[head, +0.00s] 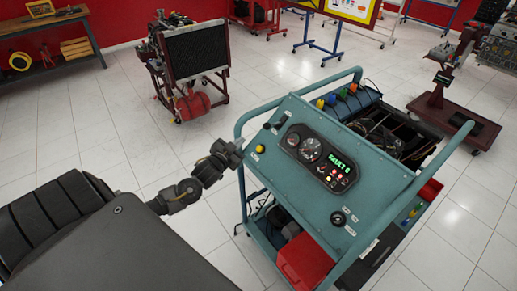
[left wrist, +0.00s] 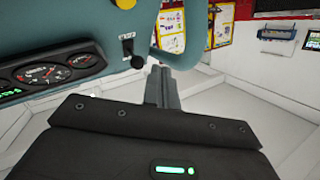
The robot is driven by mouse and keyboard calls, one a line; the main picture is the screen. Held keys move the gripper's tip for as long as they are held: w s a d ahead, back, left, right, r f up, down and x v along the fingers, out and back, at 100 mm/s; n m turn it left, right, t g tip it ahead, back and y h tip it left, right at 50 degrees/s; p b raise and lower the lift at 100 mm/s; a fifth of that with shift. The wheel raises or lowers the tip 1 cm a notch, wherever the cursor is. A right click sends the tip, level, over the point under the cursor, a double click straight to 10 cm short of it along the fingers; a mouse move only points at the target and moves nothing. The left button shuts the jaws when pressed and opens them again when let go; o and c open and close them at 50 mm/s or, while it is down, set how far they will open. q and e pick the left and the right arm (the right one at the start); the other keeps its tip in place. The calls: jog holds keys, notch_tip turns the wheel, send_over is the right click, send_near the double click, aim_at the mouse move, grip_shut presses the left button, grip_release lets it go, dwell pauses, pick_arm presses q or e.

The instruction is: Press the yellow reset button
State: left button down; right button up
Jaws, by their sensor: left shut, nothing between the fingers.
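The yellow reset button (head: 260,148) is on the left part of the sloped teal control panel (head: 318,190), left of the gauges. In the left wrist view the yellow button (left wrist: 125,4) is cut off by the top edge. My left gripper (head: 238,146) is just left of the panel's left edge, near the button and apart from it. In the left wrist view its fingers (left wrist: 160,75) are together and empty, below and right of the button. My right gripper is not in view.
The panel has gauges (head: 311,149), a green "FAULT 6" display (head: 339,166) and a black knob (head: 338,218). A teal tube handle (head: 238,128) runs along the trainer's left side. A red-framed engine stand (head: 195,62) stands behind. The tiled floor at left is clear.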

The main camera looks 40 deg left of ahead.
aim_at(260, 149)
pick_arm(q)
jog(key=shift+w+d+f+b, duration=0.25)
jog(key=shift+w+f+b, duration=0.65)
jog(key=shift+f+b, duration=0.3)
jog(key=shift+w+d+f+b, duration=0.3)
jog(key=shift+w+f+b, duration=0.65)
jog(key=shift+b, duration=0.5)
jog(key=shift+w+d+f+b, duration=0.25)
jog(key=shift+w+f+b, duration=0.6)
jog(key=shift+f+b, duration=0.35)
jog(key=shift+w, duration=0.1)
jog(key=shift+w+f, duration=0.1)
jog(key=shift+w+d+f+b, duration=0.15)
jog(key=shift+w+b, duration=0.05)
jog(key=shift+b, duration=0.1)
jog(key=shift+w+d+f+b, duration=0.1)
jog(key=shift+w+f+b, duration=0.2)
jog(key=shift+f, duration=0.1)
jog(key=shift+r, duration=0.1)
jog(key=shift+s+a+r+p, duration=0.2)
jog(key=shift+s+r+p, duration=0.45)
jog(key=shift+p, duration=0.4)
